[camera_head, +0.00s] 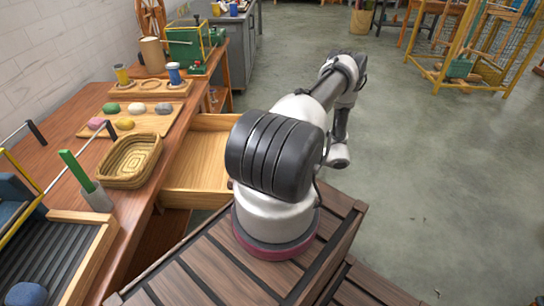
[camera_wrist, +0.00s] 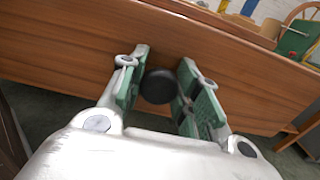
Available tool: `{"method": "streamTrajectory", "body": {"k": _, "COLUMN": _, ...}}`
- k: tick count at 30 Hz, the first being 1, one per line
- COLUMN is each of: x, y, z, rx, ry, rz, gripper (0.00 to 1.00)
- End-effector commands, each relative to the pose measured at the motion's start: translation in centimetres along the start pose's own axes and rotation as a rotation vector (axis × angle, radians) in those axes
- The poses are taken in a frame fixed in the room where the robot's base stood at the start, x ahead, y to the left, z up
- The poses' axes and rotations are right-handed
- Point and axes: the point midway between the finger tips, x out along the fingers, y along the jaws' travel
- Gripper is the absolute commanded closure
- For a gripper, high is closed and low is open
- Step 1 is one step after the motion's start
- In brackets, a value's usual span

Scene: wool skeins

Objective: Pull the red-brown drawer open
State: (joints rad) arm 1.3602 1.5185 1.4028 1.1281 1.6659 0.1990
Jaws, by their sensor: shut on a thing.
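The drawer (camera_head: 208,150) stands well out from the long wooden table in the head view, with its pale interior showing empty where I can see it. My arm hides its right end. In the wrist view its red-brown front (camera_wrist: 75,55) fills much of the frame. A round black knob (camera_wrist: 157,87) sits between the two green-padded fingers of my gripper (camera_wrist: 165,72), which is shut on it. In the head view my gripper is hidden behind my arm.
Open grey floor (camera_head: 430,180) lies to the right. A wooden rack (camera_head: 447,75) stands far right.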

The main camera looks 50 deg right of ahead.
Motion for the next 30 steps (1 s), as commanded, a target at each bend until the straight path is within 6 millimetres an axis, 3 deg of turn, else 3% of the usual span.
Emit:
{"method": "streamTrajectory", "body": {"k": 11, "x": -0.1, "y": 0.0, "z": 0.0, "rx": 0.0, "ry": -0.001, "rz": 0.0, "gripper": 1.0}}
{"method": "streamTrajectory", "body": {"k": 12, "x": -0.1, "y": 0.0, "z": 0.0, "rx": 0.0, "ry": -0.001, "rz": 0.0, "gripper": 0.61}}
{"method": "streamTrajectory", "body": {"k": 15, "x": -0.1, "y": 0.0, "z": 0.0, "rx": 0.0, "ry": -0.001, "rz": 0.0, "gripper": 0.47}}
{"method": "streamTrajectory", "body": {"k": 25, "x": -0.3, "y": 0.0, "z": 0.0, "rx": -0.001, "ry": -0.001, "rz": -0.001, "gripper": 0.47}}
{"method": "streamTrajectory", "body": {"k": 30, "x": -2.5, "y": 0.0, "z": 0.0, "rx": -0.002, "ry": 0.0, "rz": -0.003, "gripper": 0.47}}
